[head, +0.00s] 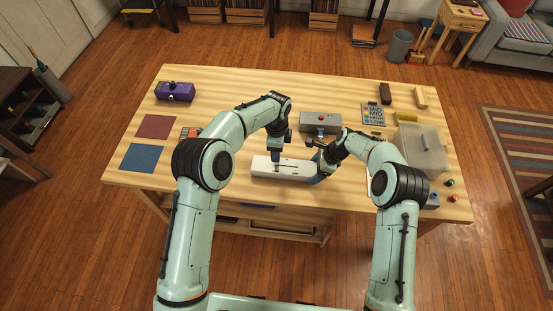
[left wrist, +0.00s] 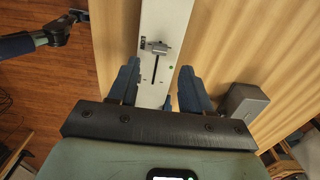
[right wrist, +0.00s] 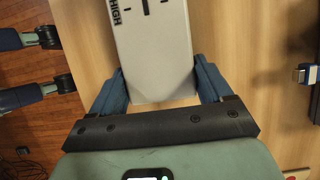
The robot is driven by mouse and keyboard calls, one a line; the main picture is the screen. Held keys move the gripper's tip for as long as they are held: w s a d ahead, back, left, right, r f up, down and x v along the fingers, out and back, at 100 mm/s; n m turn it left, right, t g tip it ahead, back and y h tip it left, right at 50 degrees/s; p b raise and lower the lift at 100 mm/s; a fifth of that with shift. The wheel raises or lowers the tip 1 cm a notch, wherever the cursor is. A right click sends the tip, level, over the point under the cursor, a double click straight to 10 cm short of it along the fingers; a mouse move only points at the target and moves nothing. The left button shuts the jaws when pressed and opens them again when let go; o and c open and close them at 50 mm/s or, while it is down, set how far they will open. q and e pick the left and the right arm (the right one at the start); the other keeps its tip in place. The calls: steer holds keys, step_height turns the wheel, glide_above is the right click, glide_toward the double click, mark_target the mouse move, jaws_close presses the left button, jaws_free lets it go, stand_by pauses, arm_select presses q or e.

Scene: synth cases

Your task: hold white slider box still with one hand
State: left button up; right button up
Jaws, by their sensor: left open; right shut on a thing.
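The white slider box (head: 262,168) lies flat near the front middle of the table, long side running left to right. Its slider knob (left wrist: 158,48) and slot show in the left wrist view. My right gripper (head: 317,172) is shut on the box's right end; in the right wrist view its fingers flank the box (right wrist: 152,65), near a "HIGH" marking. My left gripper (head: 276,157) is open and points down over the box, with a finger to each side of it in the left wrist view. Whether the left fingers touch it I cannot tell.
A grey box with a red button (head: 320,122) stands behind the slider box. A lettered card (head: 373,113) and a translucent bin (head: 422,150) are at the right. A purple box (head: 174,91), a red mat (head: 156,126) and a blue mat (head: 143,157) are at the left.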

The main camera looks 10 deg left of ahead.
arm_select(q)
step_height(320, 180, down, 6)
steer(key=shift+f, duration=0.2)
steer(key=shift+c, duration=0.3)
jaws_close()
